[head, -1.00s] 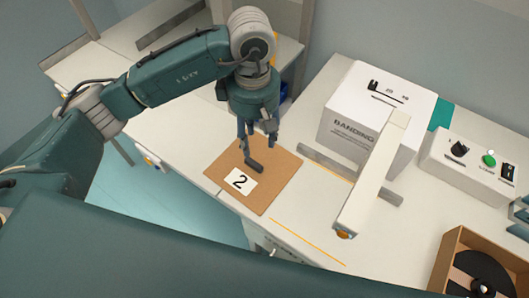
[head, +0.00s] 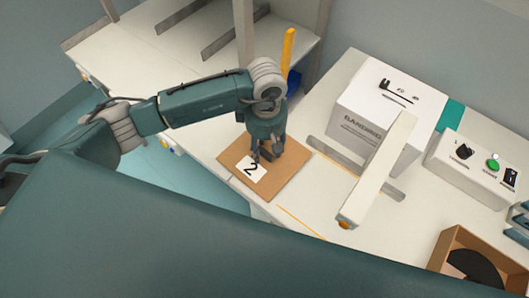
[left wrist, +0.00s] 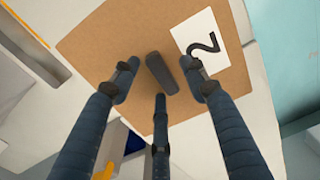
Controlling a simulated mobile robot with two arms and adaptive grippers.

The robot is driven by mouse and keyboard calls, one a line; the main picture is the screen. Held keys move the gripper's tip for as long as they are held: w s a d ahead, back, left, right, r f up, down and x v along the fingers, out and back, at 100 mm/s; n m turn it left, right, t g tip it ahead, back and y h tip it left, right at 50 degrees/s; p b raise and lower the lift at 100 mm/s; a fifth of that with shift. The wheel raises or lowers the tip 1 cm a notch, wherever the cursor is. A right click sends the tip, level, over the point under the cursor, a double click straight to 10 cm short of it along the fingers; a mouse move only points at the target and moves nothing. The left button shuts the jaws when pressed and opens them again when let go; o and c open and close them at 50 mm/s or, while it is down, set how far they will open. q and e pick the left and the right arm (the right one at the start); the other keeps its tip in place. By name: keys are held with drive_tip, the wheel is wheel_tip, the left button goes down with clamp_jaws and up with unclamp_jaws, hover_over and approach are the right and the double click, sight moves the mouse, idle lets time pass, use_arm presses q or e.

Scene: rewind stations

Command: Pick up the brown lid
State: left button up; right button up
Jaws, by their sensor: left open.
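The brown lid (head: 272,188) is a flat square board with a white label reading 2, lying on the white worktop. It fills much of the left wrist view (left wrist: 100,42). A short dark bar handle (left wrist: 161,73) stands at its middle. My left gripper (head: 267,150) is open over the lid. Its fingers are spread around the handle, two on either side and one below it in the left wrist view. I cannot tell whether any finger touches the handle or lid. My right gripper is not in view.
A white banding machine (head: 372,125) with a long pale arm (head: 378,175) stands right of the lid. Further right are a control box (head: 470,160) with a green button and a brown box (head: 443,252) holding a black reel. Shelving stands behind.

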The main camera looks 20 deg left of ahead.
use_arm(q)
clamp_jaws()
drive_tip(key=shift+r, duration=0.15)
